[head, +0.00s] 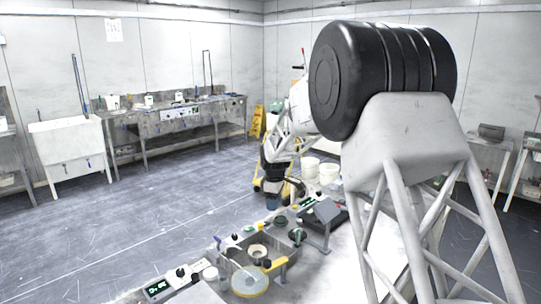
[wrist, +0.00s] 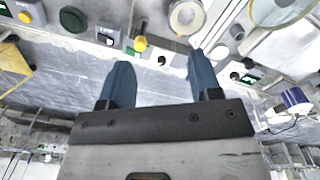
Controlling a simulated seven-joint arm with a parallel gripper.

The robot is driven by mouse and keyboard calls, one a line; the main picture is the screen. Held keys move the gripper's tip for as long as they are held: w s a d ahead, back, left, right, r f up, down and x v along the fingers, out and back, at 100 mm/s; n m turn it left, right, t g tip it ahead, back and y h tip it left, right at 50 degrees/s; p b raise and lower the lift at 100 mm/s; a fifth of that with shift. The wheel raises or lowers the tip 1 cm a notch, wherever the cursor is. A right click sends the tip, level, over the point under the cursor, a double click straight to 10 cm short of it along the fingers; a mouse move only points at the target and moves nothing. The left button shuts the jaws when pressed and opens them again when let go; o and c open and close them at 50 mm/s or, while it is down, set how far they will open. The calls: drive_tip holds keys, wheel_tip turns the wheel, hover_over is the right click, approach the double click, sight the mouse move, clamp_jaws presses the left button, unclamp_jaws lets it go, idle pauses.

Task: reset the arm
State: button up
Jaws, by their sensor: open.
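My gripper (wrist: 158,68) shows in the wrist view with its two blue fingers spread apart and nothing between them. The wrist view looks past the fingers at the bench equipment, which appears upside down. In the head view my arm's large pale and black links fill the right side, and I cannot make out the fingers there. The polishing bench is in the lower middle of the head view, with a round yellow-rimmed platen (head: 249,281) and a basin. A round disc (wrist: 277,10) shows at the top right of the wrist view.
A control box with a green display (head: 158,288) sits at the bench's front left. White buckets (head: 328,173) stand beyond the bench. A white sink (head: 70,150) and a long metal table (head: 175,122) line the back wall. Open floor (head: 130,215) lies to the left.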

drive_tip(key=s+d+r+m, duration=0.2)
drive_tip(key=s+d+r, duration=0.25)
drive_tip(key=s, duration=0.45)
drive_tip(key=s+d+r+m+t, duration=0.1)
drive_tip(key=s+d+r+m, duration=0.3)
drive_tip(key=s, duration=0.5)
drive_tip(key=s+d+r+m, duration=0.1)
drive_tip(key=s+d+r, duration=0.2)
drive_tip(key=s+r, duration=0.45)
drive_tip(key=s+d+f+m, duration=0.1)
drive_tip(key=s+d+m, duration=0.1)
drive_tip(key=s, duration=0.8)
drive_tip(key=s+d+f+m, duration=0.1)
drive_tip(key=s+f+m, duration=0.1)
drive_tip(key=s, duration=0.9)
drive_tip(key=s+d+f+m+t, duration=0.1)
drive_tip(key=s+m, duration=0.3)
drive_tip(key=s, duration=0.7)
drive_tip(key=shift+d+f, duration=0.35)
drive_tip(key=shift+d, duration=0.5)
